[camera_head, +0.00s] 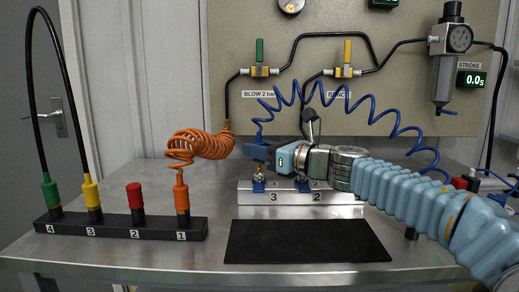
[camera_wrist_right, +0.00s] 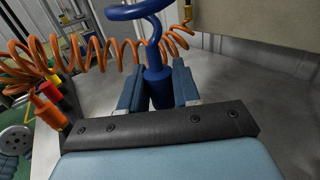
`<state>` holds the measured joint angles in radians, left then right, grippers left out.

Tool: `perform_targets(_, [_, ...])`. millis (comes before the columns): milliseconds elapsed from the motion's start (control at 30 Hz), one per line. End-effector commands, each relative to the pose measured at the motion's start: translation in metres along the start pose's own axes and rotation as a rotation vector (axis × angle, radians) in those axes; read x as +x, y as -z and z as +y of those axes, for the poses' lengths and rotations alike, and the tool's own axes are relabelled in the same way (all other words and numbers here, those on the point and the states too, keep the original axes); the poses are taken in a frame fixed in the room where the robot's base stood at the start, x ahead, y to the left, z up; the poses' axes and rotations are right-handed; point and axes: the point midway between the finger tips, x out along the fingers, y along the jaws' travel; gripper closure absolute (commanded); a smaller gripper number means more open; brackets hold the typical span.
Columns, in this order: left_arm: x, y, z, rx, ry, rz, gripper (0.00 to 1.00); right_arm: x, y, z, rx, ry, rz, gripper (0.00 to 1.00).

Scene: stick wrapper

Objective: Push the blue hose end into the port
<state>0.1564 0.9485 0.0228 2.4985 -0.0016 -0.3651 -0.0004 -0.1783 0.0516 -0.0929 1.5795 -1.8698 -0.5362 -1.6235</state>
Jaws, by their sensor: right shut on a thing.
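My right gripper (camera_head: 262,152) is shut on the blue hose end (camera_wrist_right: 158,88), a blue cylinder held between its two fingers in the right wrist view. The coiled blue hose (camera_head: 372,122) runs from it up and across to the right. The gripper is over the left side of a silver port block (camera_head: 345,198) labelled 3 and 2. A metal fitting with a blue base (camera_head: 259,184) stands above label 3, just below the gripper. Another fitting (camera_head: 303,184) stands above label 2. I cannot tell whether the hose end touches a port. My left gripper is out of view.
A black block (camera_head: 120,230) at the left holds green, yellow, red and orange connectors. An orange coiled hose (camera_head: 200,145) rises from the orange one and also shows in the wrist view. A black mat (camera_head: 305,241) lies in front, clear. A panel with valves stands behind.

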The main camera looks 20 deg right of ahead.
Motion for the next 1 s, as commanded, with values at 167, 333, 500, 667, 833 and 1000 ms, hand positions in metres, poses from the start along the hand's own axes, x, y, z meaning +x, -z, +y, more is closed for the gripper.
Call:
perform_targets(167, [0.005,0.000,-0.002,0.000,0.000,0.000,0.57,0.000,0.006,0.000,0.000,0.000,0.000,0.99])
perform_targets(333, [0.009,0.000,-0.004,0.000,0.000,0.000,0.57,0.000,0.010,0.000,0.000,0.000,0.000,0.99])
perform_targets(500, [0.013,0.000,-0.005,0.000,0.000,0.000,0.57,0.000,0.015,0.000,0.000,0.000,0.000,0.99])
perform_targets(667, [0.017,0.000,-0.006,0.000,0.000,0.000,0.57,0.000,0.018,0.000,0.000,0.000,0.000,0.99])
perform_targets(833, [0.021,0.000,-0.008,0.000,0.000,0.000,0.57,0.000,0.023,0.000,0.000,0.000,0.000,0.99])
perform_targets(1000, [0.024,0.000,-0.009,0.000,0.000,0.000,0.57,0.000,0.027,0.000,0.000,0.000,0.001,0.99])
